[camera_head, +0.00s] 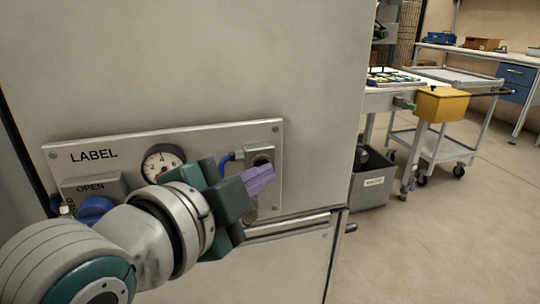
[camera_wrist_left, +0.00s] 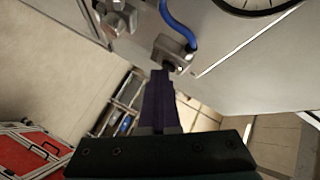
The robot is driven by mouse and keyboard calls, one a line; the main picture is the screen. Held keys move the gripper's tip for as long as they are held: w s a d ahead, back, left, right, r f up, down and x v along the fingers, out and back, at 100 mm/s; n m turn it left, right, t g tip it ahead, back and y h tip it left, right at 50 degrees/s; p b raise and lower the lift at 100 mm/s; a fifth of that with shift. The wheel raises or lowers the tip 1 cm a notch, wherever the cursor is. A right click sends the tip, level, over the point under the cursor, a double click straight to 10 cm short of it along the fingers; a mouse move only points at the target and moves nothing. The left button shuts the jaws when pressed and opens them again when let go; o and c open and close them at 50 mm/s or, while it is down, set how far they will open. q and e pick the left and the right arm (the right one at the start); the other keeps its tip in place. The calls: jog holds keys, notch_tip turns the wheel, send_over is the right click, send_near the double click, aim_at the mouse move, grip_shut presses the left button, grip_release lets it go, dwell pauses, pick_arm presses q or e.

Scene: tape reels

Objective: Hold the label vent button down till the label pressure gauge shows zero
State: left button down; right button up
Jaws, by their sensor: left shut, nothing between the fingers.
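The grey LABEL panel (camera_head: 215,140) is on a large cabinet front in the head view. Its round white gauge (camera_head: 160,160) is partly covered by my left wrist, and I cannot read the needle surely. A small metal block with a dark round button (camera_head: 261,160) sits at the panel's right, with a blue hose beside it; the button block also shows in the wrist view (camera_wrist_left: 174,58). My left gripper (camera_head: 262,178) is shut and empty, its purple fingertips (camera_wrist_left: 158,76) close to the button. I cannot tell whether they touch it. The right gripper is out of view.
A blue knob (camera_head: 95,209) under an OPEN plate is at the panel's left, near my arm. A metal handle bar (camera_head: 290,226) runs just below the panel.

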pick_arm(q)
jog(key=shift+s, duration=0.1)
jog(key=shift+s+d+p, duration=0.2)
jog(key=shift+s+p, duration=0.45)
jog(key=shift+s+d+p, duration=0.25)
jog(key=shift+s+p, duration=0.2)
jog(key=shift+s, duration=0.35)
jog(key=shift+s+d+p, duration=0.3)
jog(key=shift+s+p, duration=0.15)
jog(key=shift+s, duration=0.35)
jog(key=shift+s+d+p, duration=0.25)
jog(key=shift+s+p, duration=0.2)
jog(key=shift+s, duration=0.35)
